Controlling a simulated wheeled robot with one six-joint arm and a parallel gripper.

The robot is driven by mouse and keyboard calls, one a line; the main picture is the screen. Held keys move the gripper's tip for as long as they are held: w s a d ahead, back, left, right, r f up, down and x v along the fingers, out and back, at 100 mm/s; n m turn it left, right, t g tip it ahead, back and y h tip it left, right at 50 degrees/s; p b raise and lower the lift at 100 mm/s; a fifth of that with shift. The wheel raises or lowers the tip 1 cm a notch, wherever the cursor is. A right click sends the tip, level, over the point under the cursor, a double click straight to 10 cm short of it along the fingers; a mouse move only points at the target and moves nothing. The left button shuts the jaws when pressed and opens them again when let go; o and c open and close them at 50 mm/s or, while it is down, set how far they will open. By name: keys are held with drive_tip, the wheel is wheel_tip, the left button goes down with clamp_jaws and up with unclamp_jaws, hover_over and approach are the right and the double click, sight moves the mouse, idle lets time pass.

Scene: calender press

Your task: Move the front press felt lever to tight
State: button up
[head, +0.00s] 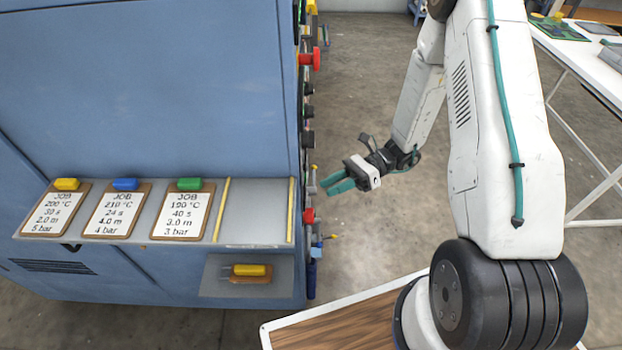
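The press's control face is seen almost edge-on along the right side of the blue press (150,85), so its labels cannot be read. Small levers and knobs stick out from it, including a thin yellow-tipped lever (333,237) low down and a red knob (308,216) just above it. I cannot tell which one is the front press felt lever, or its setting. My gripper (325,188), with teal fingers, points left toward this face. The fingers look apart, with nothing seen between them, and appear clear of the controls.
A white table (590,60) stands at right. The concrete floor (365,240) between is open.

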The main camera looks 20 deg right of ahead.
drive_tip(key=w+d+f+m+t+h, duration=0.1)
drive_tip(key=w+d+f+m+t, duration=0.15)
drive_tip(key=f+m+t, duration=0.4)
drive_tip(key=w+d+f+m+t, duration=0.1)
drive_tip(key=w+f+m+t, duration=0.3)
drive_tip(key=f+m, duration=0.5)
drive_tip(key=w+d+f+m+t+h, duration=0.2)
drive_tip(key=w+d+m+t+h, duration=0.15)
drive_tip(key=w+m+t, duration=0.2)
drive_tip(key=w+a+g, duration=0.1)
drive_tip(key=w+a, duration=0.4)
drive_tip(key=shift+w+r+n, duration=0.25)
drive_tip(key=shift+w+n, duration=0.1)
drive_tip(key=shift+n, duration=0.05)
